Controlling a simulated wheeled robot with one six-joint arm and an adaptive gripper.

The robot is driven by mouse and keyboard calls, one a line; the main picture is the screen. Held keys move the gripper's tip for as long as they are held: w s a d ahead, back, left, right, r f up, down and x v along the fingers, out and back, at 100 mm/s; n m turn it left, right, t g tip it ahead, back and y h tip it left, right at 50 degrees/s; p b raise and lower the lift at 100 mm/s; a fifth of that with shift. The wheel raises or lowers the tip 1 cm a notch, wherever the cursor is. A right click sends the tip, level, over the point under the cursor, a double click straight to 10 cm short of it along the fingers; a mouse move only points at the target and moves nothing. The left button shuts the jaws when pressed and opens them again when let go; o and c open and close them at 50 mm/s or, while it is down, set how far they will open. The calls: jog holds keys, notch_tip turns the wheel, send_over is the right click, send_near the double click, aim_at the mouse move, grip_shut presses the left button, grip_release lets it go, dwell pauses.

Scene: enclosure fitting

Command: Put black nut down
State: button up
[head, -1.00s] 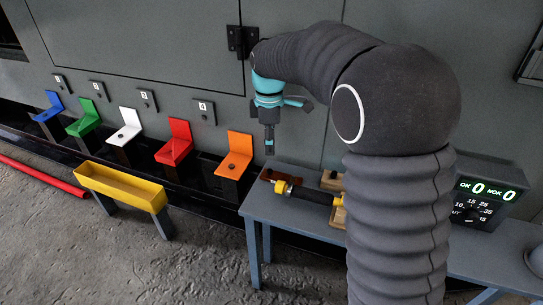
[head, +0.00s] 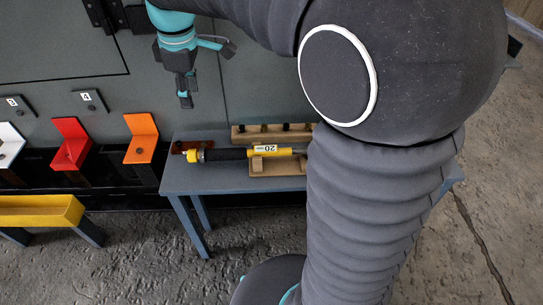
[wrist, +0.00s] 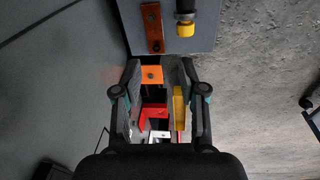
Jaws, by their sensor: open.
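My gripper (head: 186,99) hangs pointing down in front of the grey wall, above and left of the blue-grey table. In the wrist view its two fingers (wrist: 160,72) are spread apart, with nothing seen between their tips. I cannot pick out the black nut for sure. A small dark round spot shows on the orange bracket (head: 140,147), and it shows in the wrist view (wrist: 151,74) too. Another dark spot is on the red-brown block (head: 184,147) at the table's left end. I cannot tell whether either spot is a nut or a hole.
The blue-grey table (head: 230,183) bears a yellow-and-black tool (head: 225,154) and a wooden rack (head: 250,136). A red bracket (head: 72,150) and a white one (head: 10,140) stand left of the orange one. A yellow trough (head: 40,212) stands before them. Floor ahead of the table is clear.

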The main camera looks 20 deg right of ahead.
jog(key=s+d+m+t, duration=0.2)
jog(key=s+d+m, duration=0.4)
jog(key=s, duration=0.4)
jog(key=shift+s+d+r, duration=0.15)
jog(key=shift+s+r, duration=0.15)
jog(key=shift+s, duration=0.1)
jog(key=shift+o, duration=0.3)
jog(key=s+d+f+m+t, duration=0.1)
jog(key=s+d+f+m, duration=0.1)
jog(key=s, duration=0.3)
jog(key=s+d+f+m+t, duration=0.1)
jog(key=s+d+f+m, duration=0.1)
jog(key=s+m, duration=0.2)
jog(key=shift+s+f+m, duration=0.4)
jog(key=shift+s, duration=0.4)
jog(key=shift+o, duration=0.4)
jog(key=shift+s+d+f, duration=0.15)
jog(key=shift+s+f, duration=0.05)
jog(key=m+g+h, duration=0.1)
jog(key=m+g, duration=0.3)
jog(key=m, duration=1.3)
send_over(179, 144)
jog(key=s, duration=0.1)
notch_tip(179, 144, down, 8)
jog(key=shift+s+r, duration=0.15)
jog(key=shift+w+f, duration=0.2)
jog(key=shift+f, duration=1.15)
jog(key=shift+w+f, duration=0.15)
jog(key=shift+f, duration=1.2)
